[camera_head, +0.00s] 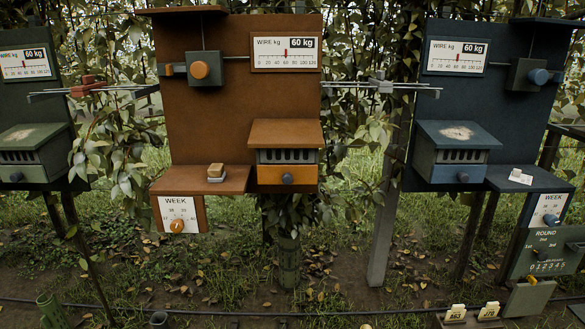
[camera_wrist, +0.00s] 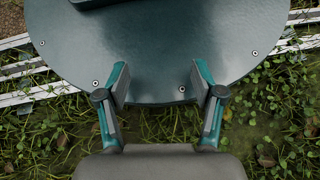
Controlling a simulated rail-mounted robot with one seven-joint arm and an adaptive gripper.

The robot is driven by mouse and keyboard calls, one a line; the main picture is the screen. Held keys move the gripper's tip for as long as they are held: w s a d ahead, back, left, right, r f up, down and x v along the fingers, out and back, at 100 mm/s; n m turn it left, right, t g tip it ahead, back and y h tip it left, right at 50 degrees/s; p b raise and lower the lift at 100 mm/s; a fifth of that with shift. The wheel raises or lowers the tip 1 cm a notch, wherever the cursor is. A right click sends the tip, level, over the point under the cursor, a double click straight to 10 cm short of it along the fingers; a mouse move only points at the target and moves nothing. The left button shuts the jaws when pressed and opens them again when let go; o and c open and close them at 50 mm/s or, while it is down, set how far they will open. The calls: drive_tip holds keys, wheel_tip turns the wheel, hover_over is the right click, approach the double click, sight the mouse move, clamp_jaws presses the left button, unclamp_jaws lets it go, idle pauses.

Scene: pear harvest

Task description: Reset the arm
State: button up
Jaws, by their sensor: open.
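My gripper (camera_wrist: 160,90) shows in the wrist view, with its two teal and grey fingers spread apart and nothing between them. Beneath and beyond the fingers is a dark teal rounded plate with small screws, which seems to be part of my own base. Grass lies below. My arm and gripper do not show in the head view.
An orange-brown station board (camera_head: 235,105) stands in the middle, with a dark blue board (camera_head: 485,120) right and a green board (camera_head: 25,100) left. A round counter panel (camera_head: 548,252) is at lower right, near tags on a wooden block (camera_head: 470,321). White rails (camera_wrist: 30,95) cross the grass.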

drive_tip(key=s+a+n+g+h, duration=0.1)
drive_tip(key=s+a+n, duration=0.1)
drive_tip(key=s, duration=0.3)
drive_tip(key=w+r+t+p, duration=0.2)
drive_tip(key=w+r+p, duration=0.1)
drive_tip(key=r+p, duration=0.5)
drive_tip(key=w+r+t+p, duration=0.2)
drive_tip(key=w+r+p, duration=0.2)
drive_tip(key=p, duration=1)
wheel_tip(320, 180, up, 4)
drive_tip(key=shift+a+f+t+h+p, duration=0.1)
drive_tip(key=shift+a+t+h+p, duration=0.1)
drive_tip(key=shift+t+h+p, duration=0.15)
